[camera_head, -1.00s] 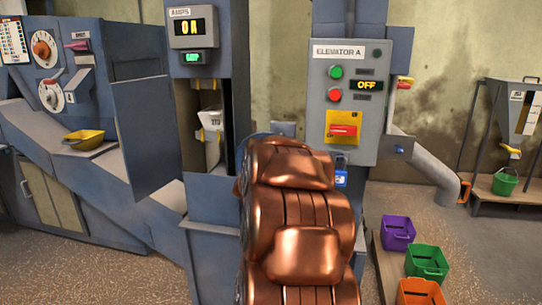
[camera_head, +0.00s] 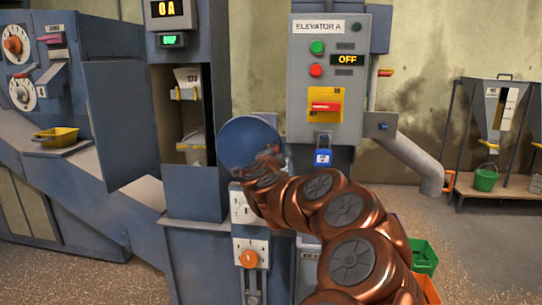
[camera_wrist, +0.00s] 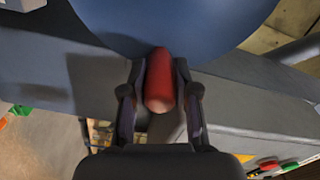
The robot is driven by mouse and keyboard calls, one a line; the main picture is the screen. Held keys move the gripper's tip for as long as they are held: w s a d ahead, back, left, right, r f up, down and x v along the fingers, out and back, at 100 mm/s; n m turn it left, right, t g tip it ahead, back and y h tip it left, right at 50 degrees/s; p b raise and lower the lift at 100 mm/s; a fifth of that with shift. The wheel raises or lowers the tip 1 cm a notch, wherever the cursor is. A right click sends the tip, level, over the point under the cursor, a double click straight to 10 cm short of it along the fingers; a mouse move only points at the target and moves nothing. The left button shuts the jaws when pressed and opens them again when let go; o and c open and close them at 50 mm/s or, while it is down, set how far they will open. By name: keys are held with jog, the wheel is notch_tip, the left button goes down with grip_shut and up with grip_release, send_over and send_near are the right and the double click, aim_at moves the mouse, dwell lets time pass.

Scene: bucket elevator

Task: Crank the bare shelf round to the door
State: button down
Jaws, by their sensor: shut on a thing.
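The blue round crank wheel (camera_head: 240,143) is on the elevator casing, right of the open door (camera_head: 117,120). Its red handle (camera_wrist: 159,85) is between the two fingers of my gripper (camera_wrist: 160,80), which is shut on it. In the head view my wrist covers the handle and the wheel's lower right edge. In the doorway, a pale bucket (camera_head: 188,75) with a number label stands high on a yellow-tabbed shelf. A second pale piece with yellow tabs (camera_head: 190,147) is lower down. I cannot see a bare shelf in the opening.
A lever plate with an orange knob (camera_head: 249,259) is under the wheel. A green bucket (camera_head: 485,178) stands at the right.

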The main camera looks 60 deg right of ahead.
jog(key=shift+f+b, duration=0.5)
jog(key=shift+f, duration=0.25)
jog(key=c, duration=0.9)
grip_release()
jog(key=shift+o, duration=0.2)
jog(key=shift+v, duration=0.75)
jog(key=v, duration=0.6)
